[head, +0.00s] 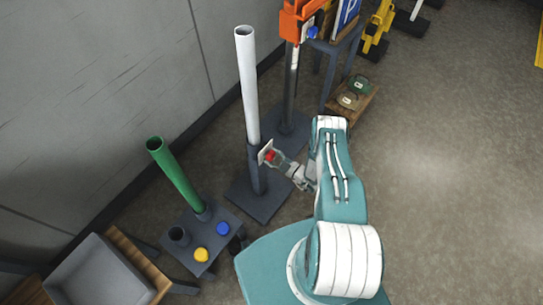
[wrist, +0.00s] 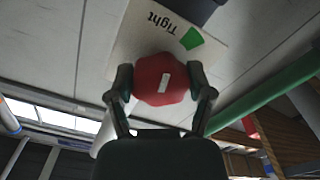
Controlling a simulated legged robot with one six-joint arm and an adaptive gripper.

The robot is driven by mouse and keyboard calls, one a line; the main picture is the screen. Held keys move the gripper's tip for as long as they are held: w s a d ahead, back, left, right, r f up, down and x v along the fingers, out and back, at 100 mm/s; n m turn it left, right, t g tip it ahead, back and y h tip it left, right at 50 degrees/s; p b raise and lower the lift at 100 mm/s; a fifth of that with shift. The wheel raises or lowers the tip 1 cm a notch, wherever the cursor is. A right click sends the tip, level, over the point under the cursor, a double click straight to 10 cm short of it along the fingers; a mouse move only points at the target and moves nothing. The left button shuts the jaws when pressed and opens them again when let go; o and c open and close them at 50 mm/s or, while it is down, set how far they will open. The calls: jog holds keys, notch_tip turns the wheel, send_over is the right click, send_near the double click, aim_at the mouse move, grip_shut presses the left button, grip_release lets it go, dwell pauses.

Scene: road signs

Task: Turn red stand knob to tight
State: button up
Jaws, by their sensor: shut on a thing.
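The red knob (wrist: 160,80) fills the space between the fingers of my gripper (wrist: 160,88) in the wrist view. My gripper is shut on it, one finger on each side. The knob has a white mark on its face. Behind it is a white plate (wrist: 128,42) with the word "Tight" and a green wedge, upside down in this view. In the head view the red knob (head: 271,156) sits on the dark stand (head: 257,172) that holds a tall white pole (head: 247,90). My gripper (head: 277,159) reaches it from the right.
A low stand with a green pole (head: 175,178), a yellow knob (head: 201,254) and a blue knob (head: 222,228) is at lower left. A grey bin (head: 98,275) is in the corner. An orange device (head: 298,22) tops another pole. Floor on the right is clear.

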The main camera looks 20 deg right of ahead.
jog(key=shift+s+f+m, duration=0.1)
jog(key=shift+m, duration=0.9)
jog(key=shift+s+f+m, duration=0.1)
jog(key=shift+m, duration=0.9)
jog(key=o, duration=1.1)
jog(key=shift+r, duration=0.1)
jog(key=v, duration=1.2)
